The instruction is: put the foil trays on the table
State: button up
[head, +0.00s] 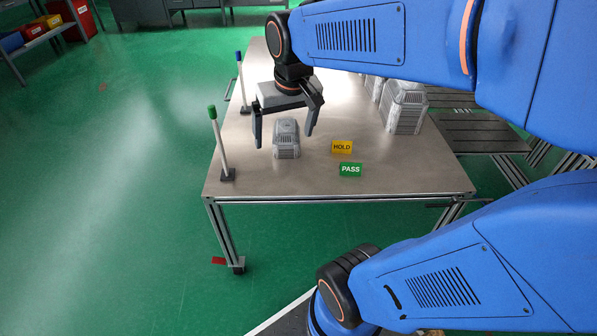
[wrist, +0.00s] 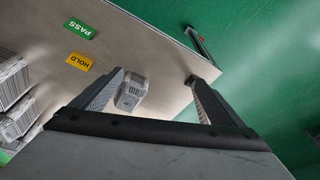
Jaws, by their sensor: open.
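A silver-grey foil tray (head: 286,139) with ribbed sides sits on the metal table (head: 250,180), near its left front part. My gripper (head: 284,138) is open over this tray, with one finger to each side of it in the head view. In the wrist view the tray (wrist: 131,92) shows close beside the left finger of my gripper (wrist: 160,80). I cannot tell whether they touch. More foil trays (head: 406,108) stand at the table's right side, partly behind my blue arm. They also show at the left edge of the wrist view (wrist: 14,100).
A yellow HOLD sign (head: 342,147) and a green PASS sign (head: 350,169) stand right of the single tray. Posts with a green top (head: 219,140) and a blue top (head: 242,85) stand along the left edge. The table's front left is clear.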

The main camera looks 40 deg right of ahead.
jog(key=s+a+f+n+t, duration=0.1)
jog(key=s+a, duration=0.1)
jog(key=s, duration=0.3)
jog(key=s+a+f+n, duration=0.1)
jog(key=s+f, duration=0.1)
jog(key=s, duration=0.4)
jog(key=shift+a+n+t, duration=0.3)
jog(key=shift+a+t, duration=0.05)
jog(key=shift+t, duration=0.05)
